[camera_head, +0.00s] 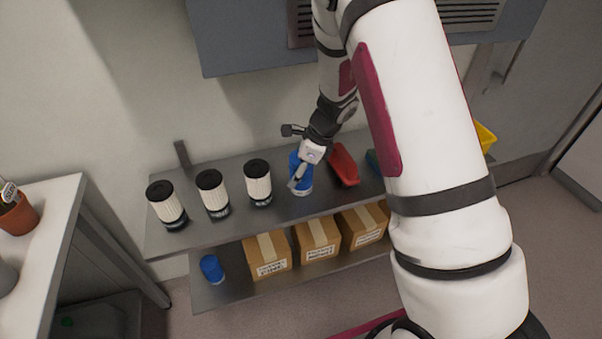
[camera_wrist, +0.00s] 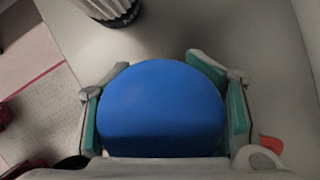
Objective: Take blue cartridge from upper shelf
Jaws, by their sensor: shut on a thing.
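The blue cartridge (camera_head: 304,180) stands on the upper shelf (camera_head: 240,222) in the head view, to the right of the white cartridges. My gripper (camera_head: 306,172) is at the cartridge from above and shut on it. In the wrist view the cartridge's round blue top (camera_wrist: 162,105) fills the middle, with a green-padded finger of my gripper (camera_wrist: 165,108) on each side. Whether the cartridge's base touches the shelf is hard to tell. My arm hides part of the shelf's right side.
Several black-and-white cartridges (camera_head: 213,194) stand left on the upper shelf. A red bin (camera_head: 344,165) is close on the right. The lower shelf holds cardboard boxes (camera_head: 317,239) and another blue cartridge (camera_head: 212,269). A grey cabinet (camera_head: 245,40) hangs above. A table (camera_head: 50,235) stands left.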

